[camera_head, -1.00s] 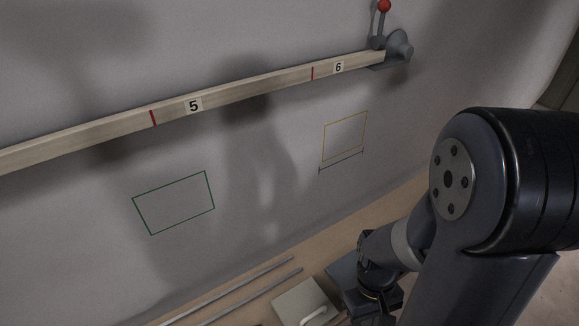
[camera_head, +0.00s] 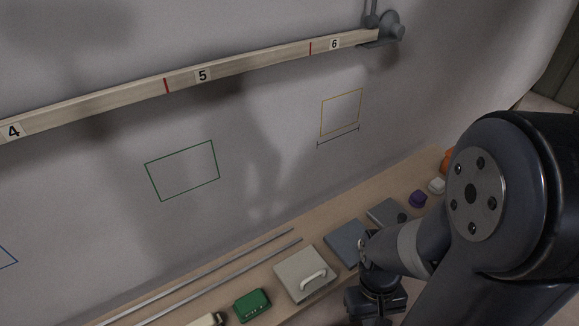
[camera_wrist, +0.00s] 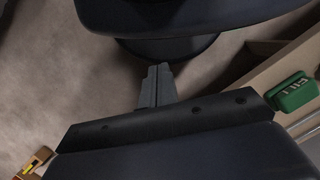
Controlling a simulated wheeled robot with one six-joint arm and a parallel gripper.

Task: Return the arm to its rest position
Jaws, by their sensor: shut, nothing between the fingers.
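My arm fills the right side of the head view, bent with its wrist low, above the front of the bench (camera_head: 262,236). My gripper's fingers are hidden in the head view. In the wrist view my gripper (camera_wrist: 158,72) shows with its two grey fingers pressed together and nothing between them. It points toward a dark rounded part of my own body at the top of that view, with the floor around it.
On the bench lie a beige case with a white handle (camera_head: 303,272), a green box (camera_head: 252,305), blue-grey plates, a purple piece (camera_head: 418,198) and two thin rods (camera_head: 215,275). The green box also shows in the wrist view (camera_wrist: 291,92). A numbered wooden rail (camera_head: 240,66) crosses the wall.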

